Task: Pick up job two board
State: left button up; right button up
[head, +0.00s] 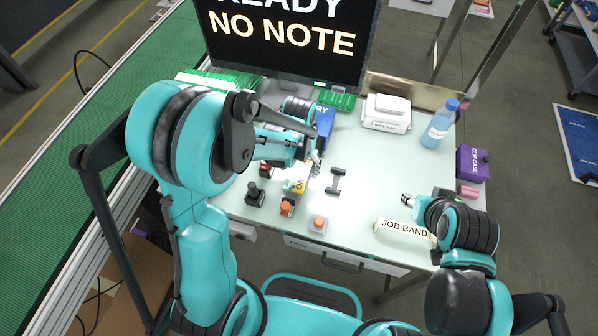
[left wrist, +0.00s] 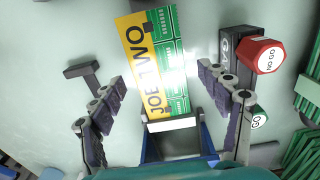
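The job two board shows in the left wrist view as a green circuit board (left wrist: 175,75) with a yellow JOB TWO label (left wrist: 143,62). In the head view its yellow part (head: 299,186) shows just below my left gripper (head: 314,163). My left gripper is open. In the left wrist view its fingers (left wrist: 168,108) stand wide apart, with the lower end of the board in the gap between them.
A blue box (head: 324,122) stands behind the left gripper. A red NO-GO gauge (left wrist: 262,56) is right of the board in the left wrist view. Orange buttons (head: 318,222), a black joystick (head: 255,195), a white case (head: 386,112) and a bottle (head: 440,123) share the table.

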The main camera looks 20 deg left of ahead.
pick_arm(q)
jog(key=c, duration=1)
